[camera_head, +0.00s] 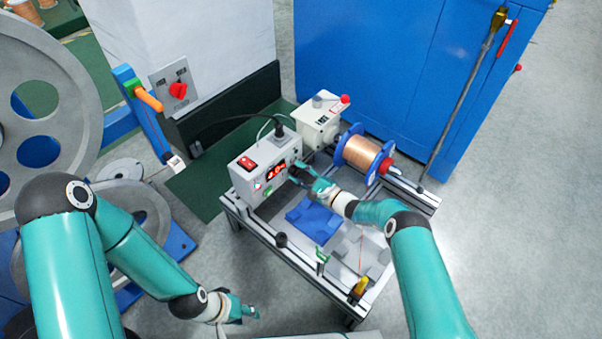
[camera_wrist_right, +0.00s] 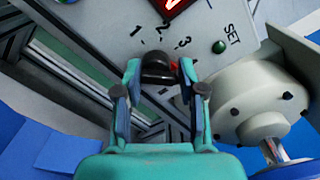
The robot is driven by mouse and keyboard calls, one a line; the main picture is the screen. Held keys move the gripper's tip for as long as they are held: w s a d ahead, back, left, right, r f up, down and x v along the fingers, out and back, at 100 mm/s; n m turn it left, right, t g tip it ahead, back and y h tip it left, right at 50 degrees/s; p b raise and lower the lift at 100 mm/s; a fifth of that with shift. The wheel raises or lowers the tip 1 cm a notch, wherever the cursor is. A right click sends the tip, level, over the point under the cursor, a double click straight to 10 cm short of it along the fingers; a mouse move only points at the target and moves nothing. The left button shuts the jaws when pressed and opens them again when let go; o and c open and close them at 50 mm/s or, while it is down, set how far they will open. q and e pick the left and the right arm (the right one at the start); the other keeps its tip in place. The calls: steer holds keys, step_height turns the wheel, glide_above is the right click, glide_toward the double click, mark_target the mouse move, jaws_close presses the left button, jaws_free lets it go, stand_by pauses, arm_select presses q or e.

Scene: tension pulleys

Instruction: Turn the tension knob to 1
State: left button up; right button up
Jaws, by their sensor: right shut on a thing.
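The tension knob (camera_wrist_right: 158,68) is a dark round knob on the grey face of the control box (camera_head: 243,184). The numbers 1, 2 and 3 are printed in an arc beside it in the right wrist view. A small red mark shows at the knob's right side; I cannot tell the exact setting. My right gripper (camera_wrist_right: 159,84) is shut on the knob, one finger on each side; in the head view it (camera_head: 298,174) is at the box's front. My left gripper (camera_head: 251,311) hangs at the lower left, away from the box; its jaws are too small to read.
The box has a red lit display (camera_head: 276,173) and a green button (camera_wrist_right: 219,46) marked SET. A copper wire spool (camera_head: 361,153) and a pale motor housing (camera_head: 317,122) stand behind on the frame. A blue cabinet (camera_head: 370,70) stands at the back. Floor at right is clear.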

steer(key=shift+s+a+f+n, duration=0.3)
steer(key=shift+s+a+f, duration=0.05)
steer(key=shift+a+f, duration=0.1)
steer(key=o, duration=1)
steer(key=shift+w+d, duration=0.1)
steer(key=shift+w+d+r, duration=0.1)
steer(key=shift+d+r, duration=0.1)
steer(key=v, duration=1.2)
